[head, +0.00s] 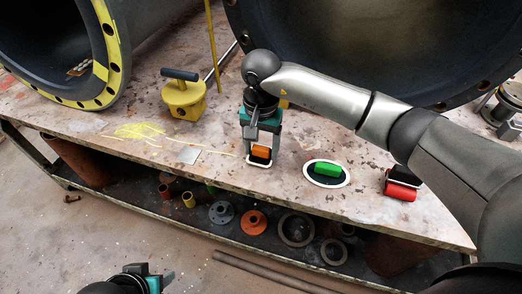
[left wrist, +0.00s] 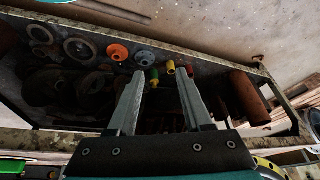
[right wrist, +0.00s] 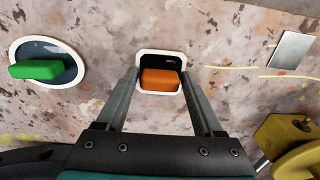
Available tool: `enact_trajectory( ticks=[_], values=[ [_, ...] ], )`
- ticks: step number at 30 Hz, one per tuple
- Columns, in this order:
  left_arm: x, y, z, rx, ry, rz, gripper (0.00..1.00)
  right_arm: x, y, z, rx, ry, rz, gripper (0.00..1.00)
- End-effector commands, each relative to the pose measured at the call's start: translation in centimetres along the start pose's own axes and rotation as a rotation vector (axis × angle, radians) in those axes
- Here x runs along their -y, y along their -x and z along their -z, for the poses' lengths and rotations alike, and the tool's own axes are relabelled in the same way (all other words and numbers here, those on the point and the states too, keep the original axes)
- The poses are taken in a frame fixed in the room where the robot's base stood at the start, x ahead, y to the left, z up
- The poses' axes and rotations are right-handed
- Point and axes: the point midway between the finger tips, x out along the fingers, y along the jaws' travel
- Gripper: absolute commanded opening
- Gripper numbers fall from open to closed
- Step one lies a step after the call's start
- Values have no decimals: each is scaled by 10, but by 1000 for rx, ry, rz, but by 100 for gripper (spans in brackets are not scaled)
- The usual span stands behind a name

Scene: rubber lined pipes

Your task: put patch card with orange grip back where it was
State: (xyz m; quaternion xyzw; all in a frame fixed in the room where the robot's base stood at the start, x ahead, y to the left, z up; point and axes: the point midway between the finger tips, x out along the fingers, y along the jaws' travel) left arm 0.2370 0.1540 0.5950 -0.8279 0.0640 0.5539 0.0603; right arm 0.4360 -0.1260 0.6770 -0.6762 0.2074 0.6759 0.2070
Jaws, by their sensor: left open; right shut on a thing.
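The patch card with the orange grip (right wrist: 160,80) has a white rim around a dark face. My right gripper (right wrist: 159,74) is shut on its orange grip, with a finger on either side. In the head view the card (head: 259,162) is below my right gripper (head: 260,144), over the table top near its front edge. I cannot tell whether it touches the table. My left gripper (left wrist: 160,76) is open and empty, pointing toward the lower shelf. It shows partly at the bottom of the head view (head: 160,279).
A green-gripped oval card (head: 327,171) and a red-handled roller (head: 402,189) lie to the right. A grey square plate (head: 189,154) and a yellow tool with a dark handle (head: 184,98) are to the left. Large pipes (head: 107,50) stand behind. The shelf below holds several flanges.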

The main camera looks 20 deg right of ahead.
Motion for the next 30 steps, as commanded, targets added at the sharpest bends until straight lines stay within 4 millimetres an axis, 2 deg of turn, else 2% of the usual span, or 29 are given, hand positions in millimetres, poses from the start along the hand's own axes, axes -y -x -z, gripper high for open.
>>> enact_trajectory(
  ticks=[2, 16, 17, 24, 30],
  values=[
    [0, 3, 1, -7, 0, 1, 50, 0, -5, 0, 0, 1, 1, 25],
    [0, 9, 4, -21, 0, 0, 50, 0, -9, 0, -1, 0, 1, 25],
    [0, 10, 5, -23, 0, 0, 50, 0, -9, 0, -1, 0, 1, 72],
    [0, 10, 4, -20, 1, 0, 50, 0, -8, 0, -1, 0, 1, 99],
    [0, 10, 4, -19, 1, 0, 50, 0, -8, 0, -1, 0, 1, 99]
  ],
)
